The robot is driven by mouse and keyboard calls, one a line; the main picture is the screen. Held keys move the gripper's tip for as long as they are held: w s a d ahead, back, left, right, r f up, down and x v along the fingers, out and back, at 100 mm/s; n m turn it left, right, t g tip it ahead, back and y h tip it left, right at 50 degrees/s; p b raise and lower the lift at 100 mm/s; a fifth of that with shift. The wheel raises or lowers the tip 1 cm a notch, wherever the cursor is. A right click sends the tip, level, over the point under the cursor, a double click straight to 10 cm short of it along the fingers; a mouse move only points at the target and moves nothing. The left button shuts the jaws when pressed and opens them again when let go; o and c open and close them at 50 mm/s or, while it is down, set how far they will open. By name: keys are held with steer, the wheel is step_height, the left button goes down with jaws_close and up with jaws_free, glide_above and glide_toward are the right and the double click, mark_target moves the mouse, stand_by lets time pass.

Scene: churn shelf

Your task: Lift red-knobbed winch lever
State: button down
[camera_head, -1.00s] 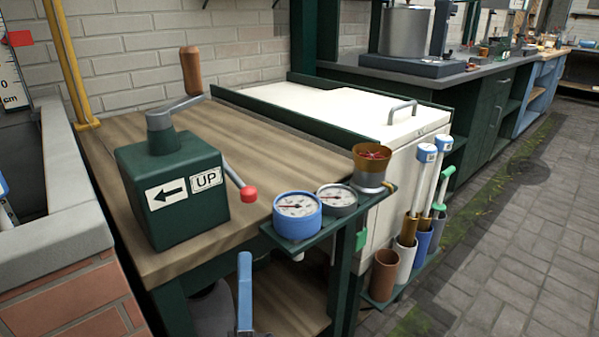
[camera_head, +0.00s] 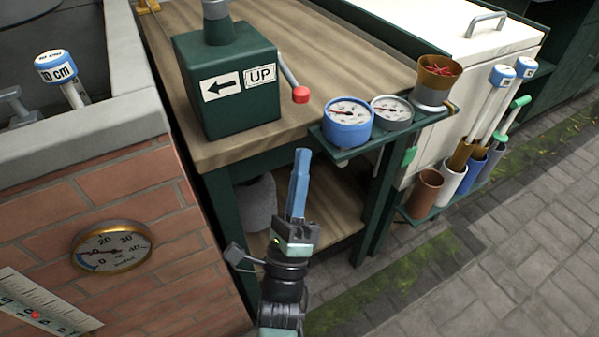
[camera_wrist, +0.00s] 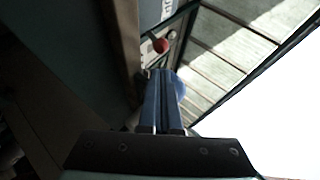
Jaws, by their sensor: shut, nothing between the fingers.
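The winch is a dark green box (camera_head: 228,108) with a left arrow and "UP" label, standing on the wooden bench top. Its lever is a thin grey rod ending in a red knob (camera_head: 300,95), sloping down to the right of the box. The red knob also shows in the wrist view (camera_wrist: 161,46), beyond the fingertips. My gripper (camera_head: 302,152) has blue fingers, shut and empty. In the head view it is in front of the bench, below the red knob and apart from it. The wrist view shows the closed fingers (camera_wrist: 160,75) pointing toward the knob.
A shelf bracket with a blue gauge (camera_head: 348,122), a grey gauge (camera_head: 392,112) and a brown-topped cup (camera_head: 435,85) juts out right of the knob. A brick trough (camera_head: 130,200) with a round dial (camera_head: 112,247) stands left. Paved floor (camera_head: 480,270) is clear at right.

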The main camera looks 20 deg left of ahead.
mark_target(308, 126)
steer(key=x, duration=0.6)
steer(key=shift+w, duration=0.15)
steer(key=shift+r, duration=0.1)
steer(key=shift+d+r+n+g+y+p, duration=0.1)
steer(key=shift+r+n+g+y+p, duration=0.2)
steer(key=shift+n+g+y+p, duration=0.25)
